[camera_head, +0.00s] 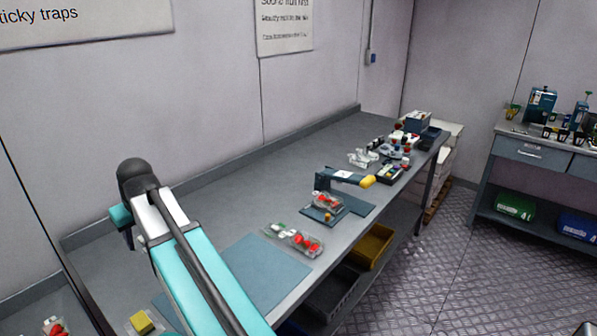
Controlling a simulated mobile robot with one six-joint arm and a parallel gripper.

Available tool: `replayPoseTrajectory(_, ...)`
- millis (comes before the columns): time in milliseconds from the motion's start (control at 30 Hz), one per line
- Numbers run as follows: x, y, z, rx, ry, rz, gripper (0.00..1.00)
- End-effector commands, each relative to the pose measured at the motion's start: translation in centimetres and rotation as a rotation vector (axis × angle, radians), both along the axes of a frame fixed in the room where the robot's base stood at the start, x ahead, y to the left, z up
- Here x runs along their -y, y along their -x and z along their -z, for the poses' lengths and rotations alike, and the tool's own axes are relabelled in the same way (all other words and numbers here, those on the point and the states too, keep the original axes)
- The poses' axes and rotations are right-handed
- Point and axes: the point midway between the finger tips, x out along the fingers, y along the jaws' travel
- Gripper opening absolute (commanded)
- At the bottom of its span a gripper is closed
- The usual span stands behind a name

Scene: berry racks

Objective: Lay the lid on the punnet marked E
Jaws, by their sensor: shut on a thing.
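Clear punnets with red berries (304,243) stand on the grey bench beside the blue-grey mat. Another clear container with red contents (54,327) is cut off at the bottom left edge. A further berry punnet (327,201) sits under a dark blue press with a yellow-ended handle (345,177). No letter E can be read on any of them at this size. I cannot make out a separate lid. My teal and white arm rises from the bottom edge to a dark joint at left. My gripper is not in view.
A blue-grey mat (255,272) lies bare at the bench front. A yellow block (141,322) is at bottom left. Cluttered bottles and boxes (395,150) fill the far bench end. Yellow (371,246) and dark bins are below. The bench's back middle is clear.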

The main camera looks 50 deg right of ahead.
Motion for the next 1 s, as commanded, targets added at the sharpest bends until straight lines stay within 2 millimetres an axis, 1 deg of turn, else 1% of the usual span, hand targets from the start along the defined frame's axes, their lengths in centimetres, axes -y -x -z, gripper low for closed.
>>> replayPoseTrajectory(33, 1.8, -0.3, -0.4, 0.000, -0.001, 0.006, 0.25)
replayPoseTrajectory(267, 8.8, -0.4, -0.8, 0.000, -0.001, 0.002, 0.25)
replayPoseTrajectory(300, 10.1, -0.3, -0.8, 0.000, -0.001, 0.003, 0.25)
replayPoseTrajectory(467, 15.1, 0.1, -1.1, 0.000, -0.001, 0.001, 0.25)
replayPoseTrajectory(500, 16.3, 0.3, -1.1, -0.001, -0.001, 0.001, 0.25)
replayPoseTrajectory(767, 24.6, 2.0, -1.4, 0.000, -0.001, -0.002, 0.25)
replayPoseTrajectory(800, 25.9, 2.4, -1.4, 0.000, -0.002, -0.001, 0.25)
replayPoseTrajectory(967, 31.0, 4.2, -1.6, 0.001, -0.001, -0.002, 0.25)
replayPoseTrajectory(1000, 32.4, 4.7, -1.6, 0.000, -0.002, -0.001, 0.25)
